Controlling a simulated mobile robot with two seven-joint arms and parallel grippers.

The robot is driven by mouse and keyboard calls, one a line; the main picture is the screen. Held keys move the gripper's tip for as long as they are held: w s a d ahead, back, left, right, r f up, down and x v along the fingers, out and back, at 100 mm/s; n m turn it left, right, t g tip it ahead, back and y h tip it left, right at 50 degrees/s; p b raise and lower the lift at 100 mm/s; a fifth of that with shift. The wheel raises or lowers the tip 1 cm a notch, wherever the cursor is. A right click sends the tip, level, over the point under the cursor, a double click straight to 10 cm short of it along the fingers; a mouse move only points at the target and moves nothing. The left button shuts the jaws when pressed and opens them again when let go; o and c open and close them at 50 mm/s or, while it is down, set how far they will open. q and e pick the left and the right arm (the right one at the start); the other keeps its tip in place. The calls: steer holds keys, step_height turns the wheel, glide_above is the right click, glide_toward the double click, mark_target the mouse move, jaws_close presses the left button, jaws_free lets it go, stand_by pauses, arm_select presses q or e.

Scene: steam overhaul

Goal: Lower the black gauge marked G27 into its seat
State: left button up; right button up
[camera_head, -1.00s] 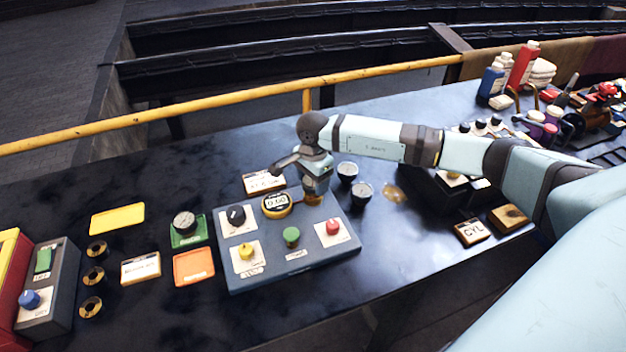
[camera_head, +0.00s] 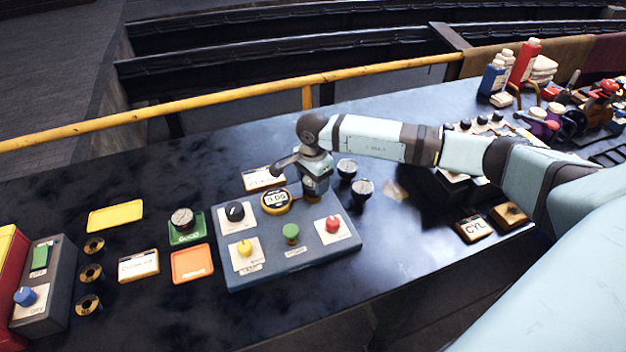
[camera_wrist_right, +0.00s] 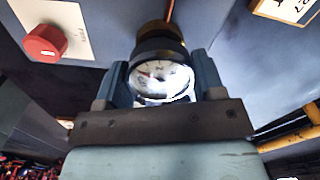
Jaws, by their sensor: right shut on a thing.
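My right gripper (camera_head: 316,192) is over the upper right corner of the grey panel (camera_head: 330,256), pointing down. In the right wrist view its two fingers are shut on the sides of a black gauge (camera_wrist_right: 160,78) with a white dial. The G27 mark cannot be read. A brass seat (camera_wrist_right: 160,32) shows on the panel face directly beyond the gauge. The gauge is in line with it and close to it or touching; I cannot tell how far it is in. In the head view the gripper hides the gauge and seat. My left gripper is not in view.
Two dark gauges (camera_head: 347,168) (camera_head: 363,188) stand just right of the gripper. Another gauge (camera_head: 182,219) sits on a green tray (camera_head: 187,236).

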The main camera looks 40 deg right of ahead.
steer(key=shift+f, duration=0.1)
steer(key=shift+f+b, duration=0.15)
steer(key=shift+b, duration=0.25)
steer(key=o, duration=1.2)
steer(key=shift+o, duration=0.2)
steer(key=shift+r+p, duration=1.5)
steer(key=shift+r, duration=1.85)
